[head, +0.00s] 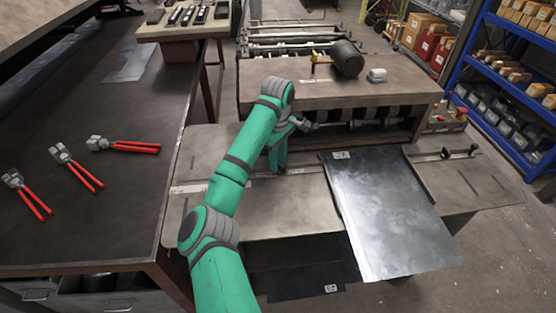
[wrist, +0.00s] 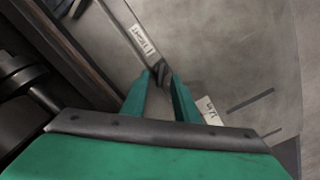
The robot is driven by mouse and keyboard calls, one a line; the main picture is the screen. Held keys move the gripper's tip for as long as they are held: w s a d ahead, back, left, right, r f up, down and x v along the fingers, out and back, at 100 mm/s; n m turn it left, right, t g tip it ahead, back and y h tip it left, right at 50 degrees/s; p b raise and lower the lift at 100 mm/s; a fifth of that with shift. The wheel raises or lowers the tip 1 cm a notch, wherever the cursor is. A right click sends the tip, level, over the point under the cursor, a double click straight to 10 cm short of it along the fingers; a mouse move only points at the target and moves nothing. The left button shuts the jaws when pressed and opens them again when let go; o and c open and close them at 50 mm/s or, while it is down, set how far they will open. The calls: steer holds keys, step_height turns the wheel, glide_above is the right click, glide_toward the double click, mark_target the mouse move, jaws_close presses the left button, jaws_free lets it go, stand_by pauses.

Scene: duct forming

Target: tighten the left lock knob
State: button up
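The left lock knob (wrist: 162,74) is a small dark knob in the wrist view, on a pale slotted bar with a label. My gripper (wrist: 161,82) has its two green fingers apart, one on each side of the knob at the fingertips. I see no clear grip on it, and cannot tell whether either finger touches it. In the head view my gripper (head: 279,170) points down at the left part of the machine's bed (head: 225,150), and my arm and fingers hide the knob there.
A shiny metal sheet (head: 390,215) lies on the bed to the right of my gripper. Dark knobs (head: 446,153) sit on a bar beyond it. A mallet (head: 347,58) lies on the machine's top shelf. Red-handled pliers (head: 125,146) lie on the dark bench at left.

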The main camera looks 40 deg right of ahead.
jaws_close()
steer(key=shift+m, duration=0.4)
steer(key=m, duration=0.4)
steer(key=shift+d, duration=0.25)
steer(key=shift+s+d+r+m, duration=0.1)
steer(key=shift+d+m, duration=0.05)
steer(key=shift+m, duration=2.35)
steer(key=shift+o, duration=0.3)
jaws_free()
